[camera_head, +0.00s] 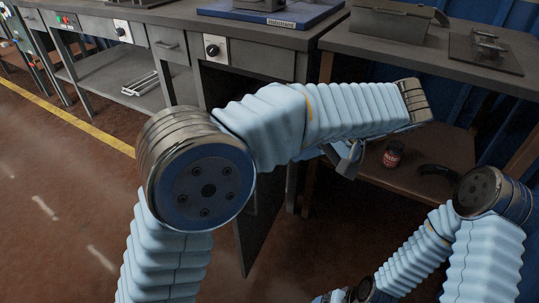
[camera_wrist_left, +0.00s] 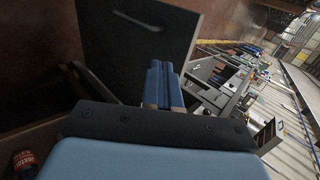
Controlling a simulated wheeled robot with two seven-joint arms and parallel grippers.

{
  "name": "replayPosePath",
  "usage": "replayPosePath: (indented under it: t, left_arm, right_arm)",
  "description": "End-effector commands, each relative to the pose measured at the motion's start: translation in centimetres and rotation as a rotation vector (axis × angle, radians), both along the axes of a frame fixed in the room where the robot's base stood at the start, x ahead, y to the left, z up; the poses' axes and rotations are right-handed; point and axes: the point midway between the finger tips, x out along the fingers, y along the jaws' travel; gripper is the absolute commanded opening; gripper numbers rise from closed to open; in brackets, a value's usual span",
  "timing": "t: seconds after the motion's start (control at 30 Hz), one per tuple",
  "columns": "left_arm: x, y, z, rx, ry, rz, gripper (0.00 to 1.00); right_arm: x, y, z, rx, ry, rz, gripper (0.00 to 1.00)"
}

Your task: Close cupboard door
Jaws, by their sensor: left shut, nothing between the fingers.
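The cupboard door (camera_head: 259,232) is a dark grey panel, standing open below the workbench and partly hidden behind my left arm. In the left wrist view the door (camera_wrist_left: 125,65) shows as a flat dark panel with a bar handle (camera_wrist_left: 138,20). My left gripper (camera_head: 348,160) is at the right of the door, near the lower shelf, partly covered by my arm. Its blue fingers (camera_wrist_left: 163,84) are shut and empty, pointing towards the door panel; I cannot tell whether they touch it.
A red can (camera_head: 393,154) and a black curved part (camera_head: 437,172) lie on the brown lower shelf (camera_head: 408,190). A grey bin (camera_head: 390,24) and a metal plate (camera_head: 485,52) are on the right bench. The floor at left is clear.

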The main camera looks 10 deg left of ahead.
Motion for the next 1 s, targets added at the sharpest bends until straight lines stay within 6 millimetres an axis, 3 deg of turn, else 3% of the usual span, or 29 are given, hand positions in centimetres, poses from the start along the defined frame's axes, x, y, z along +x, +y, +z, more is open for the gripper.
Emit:
replayPosePath:
  t: [0.17, 0.57, 0.8, 1.0]
  left_arm:
    - [0.2, 1.5, -1.2, 0.006, -0.002, 0.007, 0.0]
    - [1.5, 7.4, -6.9, 0.006, 0.002, 0.006, 0.0]
    - [2.3, 10.4, -6.6, 0.003, 0.0, 0.005, 0.0]
    - [2.4, 11.0, -6.6, 0.003, 0.0, 0.004, 0.0]
  right_arm:
    - [0.0, -0.1, -0.5, -0.001, 0.0, -0.001, 0.9]
    - [0.2, -0.5, -1.4, -0.007, -0.003, -0.008, 0.9]
    - [0.2, -0.4, -1.2, -0.007, -0.004, -0.007, 0.9]
    - [0.2, -0.4, -1.2, -0.006, -0.003, -0.007, 0.9]
